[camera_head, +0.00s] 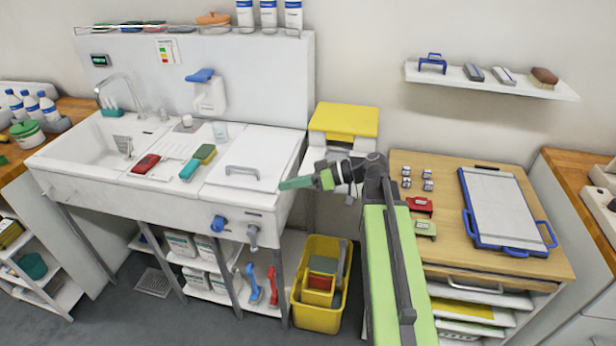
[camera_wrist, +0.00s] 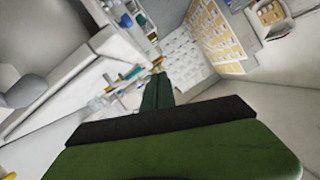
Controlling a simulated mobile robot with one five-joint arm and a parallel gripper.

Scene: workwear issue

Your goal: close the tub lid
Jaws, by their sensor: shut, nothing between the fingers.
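A white tub lid (camera_head: 262,145) with a grey bar handle lies over the right end of the white sink unit (camera_head: 130,183). It looks nearly flat; I cannot tell whether a gap remains under its edge. My gripper (camera_head: 284,184) is shut and empty, its green fingers pointing left beside the lid's front right corner. Touching or apart cannot be told. In the wrist view my shut gripper (camera_wrist: 158,75) points away over a blurred, tilted scene, and the lid cannot be made out clearly.
Sponges (camera_head: 198,161) and a red brush (camera_head: 146,163) lie left of the lid. A yellow-topped bin (camera_head: 345,119) stands behind my arm. A yellow bucket (camera_head: 318,318) stands below. A wooden table (camera_head: 440,178) with a blue-framed board (camera_head: 505,208) is on the right.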

